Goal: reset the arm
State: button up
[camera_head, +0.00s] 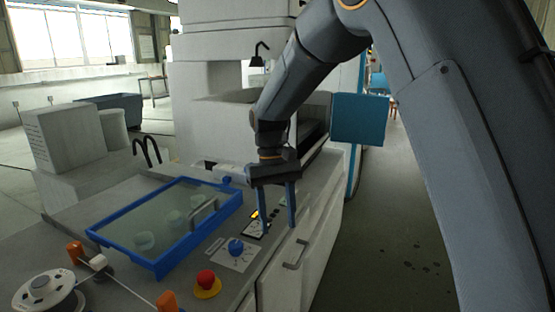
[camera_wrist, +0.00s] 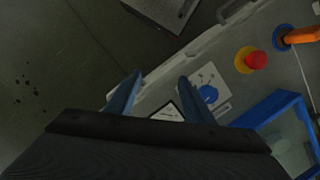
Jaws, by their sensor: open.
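My gripper (camera_head: 276,206) points down over the right edge of the machine's grey worktop, its two blue fingers spread apart with nothing between them. The wrist view shows the same open gripper (camera_wrist: 158,98) above the worktop edge, with a small dark-edged panel (camera_wrist: 167,112) just beyond and partly between the fingers. My arm reaches in from the upper right, bent down at the wrist. Whether the fingertips touch the worktop is hard to tell; they look a little above it.
A blue knob (camera_head: 236,246) and a red mushroom button (camera_head: 206,279) on a yellow base sit close by. A blue-framed clear lid (camera_head: 165,268) with a handle lies left of my gripper. A white cabinet door (camera_head: 284,275) is below. Open floor (camera_head: 395,230) lies to the right.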

jog(key=s+d+f+m+t, duration=0.1)
jog(key=s+d+f+m, duration=0.1)
jog(key=s+d, duration=0.7)
jog(key=s+d+f+m+t+y, duration=0.1)
jog(key=s+d+f, duration=0.3)
jog(key=s+d, duration=0.5)
jog(key=d+m+t, duration=0.1)
jog(key=d, duration=0.2)
jog(key=shift+s+d+t, duration=0.15)
jog(key=shift+s+t, duration=0.05)
jog(key=shift+t, duration=0.1)
